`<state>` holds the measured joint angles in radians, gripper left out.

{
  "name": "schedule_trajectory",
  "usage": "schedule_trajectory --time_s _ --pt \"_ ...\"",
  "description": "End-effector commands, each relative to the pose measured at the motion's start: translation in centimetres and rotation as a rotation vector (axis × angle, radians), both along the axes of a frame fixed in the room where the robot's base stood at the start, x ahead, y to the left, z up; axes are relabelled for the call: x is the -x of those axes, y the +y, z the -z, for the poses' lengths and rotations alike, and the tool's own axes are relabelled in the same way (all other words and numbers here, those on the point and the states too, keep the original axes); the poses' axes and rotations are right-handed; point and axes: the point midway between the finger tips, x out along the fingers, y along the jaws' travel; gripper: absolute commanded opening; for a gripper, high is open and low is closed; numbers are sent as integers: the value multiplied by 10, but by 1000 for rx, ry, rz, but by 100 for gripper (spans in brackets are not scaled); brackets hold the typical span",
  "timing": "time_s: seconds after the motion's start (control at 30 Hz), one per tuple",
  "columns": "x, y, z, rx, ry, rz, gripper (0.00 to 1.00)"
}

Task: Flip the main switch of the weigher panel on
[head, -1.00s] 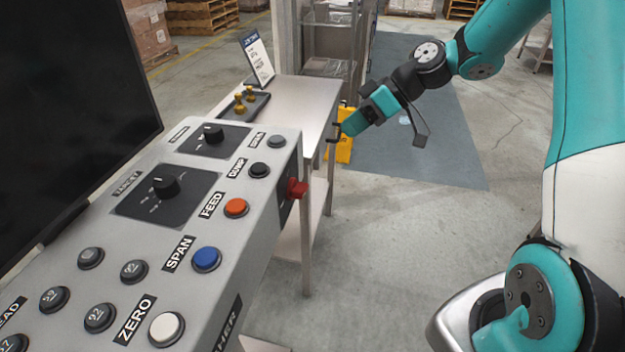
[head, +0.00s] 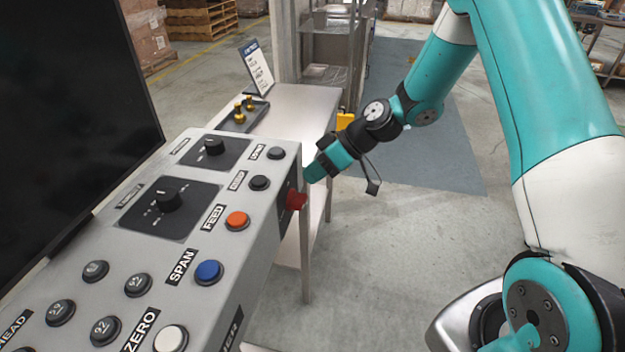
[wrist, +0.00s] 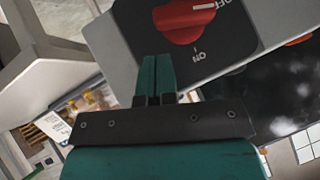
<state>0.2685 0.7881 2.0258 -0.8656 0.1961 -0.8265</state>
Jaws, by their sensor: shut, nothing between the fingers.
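The weigher panel (head: 215,255) is a grey sloped console at the left in the head view. Its main switch is a red rotary knob (head: 296,200) on a dark plate on the panel's right side face. In the wrist view the red knob (wrist: 183,20) shows at the top on its black plate, with OFF marked at upper right and ON below. The light mark on the knob lies near OFF. In the head view my gripper (head: 311,172) is beside the knob, close to the side face; contact cannot be told.
The panel's top carries round buttons, including an orange one (head: 237,221) and a blue one (head: 209,271), and black dials. A dark screen (head: 70,120) stands at left. A metal table (head: 295,108) with a tray of brass weights (head: 243,116) stands behind. Floor to the right is open.

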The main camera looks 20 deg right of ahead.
Motion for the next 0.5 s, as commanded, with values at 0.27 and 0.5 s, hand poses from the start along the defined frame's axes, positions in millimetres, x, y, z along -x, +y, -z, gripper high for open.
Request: schedule_trajectory --time_s 0.27,0.5 --pt "7 4 23 0 1 1 0" --pt "8 4 24 0 -2 0 0"
